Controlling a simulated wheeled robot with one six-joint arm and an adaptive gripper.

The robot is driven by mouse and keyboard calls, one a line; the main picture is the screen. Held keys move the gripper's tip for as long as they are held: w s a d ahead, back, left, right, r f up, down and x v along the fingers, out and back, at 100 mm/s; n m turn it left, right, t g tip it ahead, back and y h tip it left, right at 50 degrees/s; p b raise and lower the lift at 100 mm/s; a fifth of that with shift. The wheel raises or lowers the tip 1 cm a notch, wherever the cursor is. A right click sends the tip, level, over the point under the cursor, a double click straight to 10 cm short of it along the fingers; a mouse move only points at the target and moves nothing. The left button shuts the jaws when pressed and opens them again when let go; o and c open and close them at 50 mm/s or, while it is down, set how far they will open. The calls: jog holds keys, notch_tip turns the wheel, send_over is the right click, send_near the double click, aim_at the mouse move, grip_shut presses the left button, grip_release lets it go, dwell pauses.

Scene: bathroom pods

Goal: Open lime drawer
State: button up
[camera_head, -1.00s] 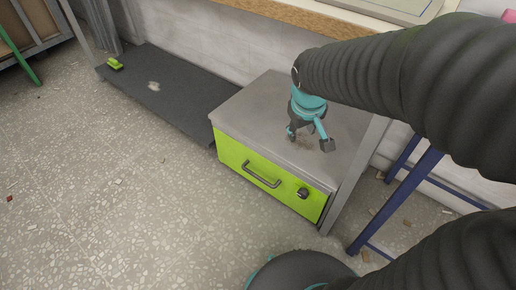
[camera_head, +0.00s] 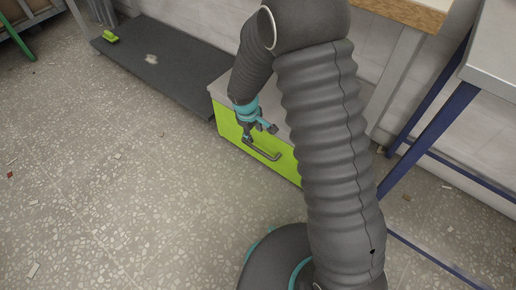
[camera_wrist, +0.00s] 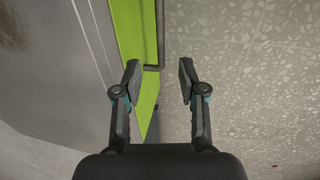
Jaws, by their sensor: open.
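The lime drawer (camera_head: 230,124) is the front of a low grey cabinet (camera_head: 217,88) and looks shut. Its dark bar handle (camera_head: 262,150) runs across the front. My gripper (camera_head: 260,132) is at the left part of the drawer front, close to the handle's left end. In the wrist view, my gripper (camera_wrist: 157,80) is open and empty. The lime front (camera_wrist: 131,30) and the handle (camera_wrist: 160,35) lie ahead, with the handle's near end between the fingertip lines. I cannot tell whether the fingers touch it.
A dark low platform (camera_head: 165,62) with a small lime object (camera_head: 110,37) lies behind left. A table with blue legs (camera_head: 430,125) stands at the right. The speckled floor (camera_head: 120,190) before the drawer is mostly clear.

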aim_at(259, 150)
jog(key=f, duration=0.4)
jog(key=w+d+f+b, duration=0.1)
jog(key=f, duration=0.3)
jog(key=w+f+b, duration=0.1)
jog(key=f, duration=0.3)
jog(key=shift+d+f, duration=0.3)
jog(key=shift+f, duration=0.05)
grip_shut()
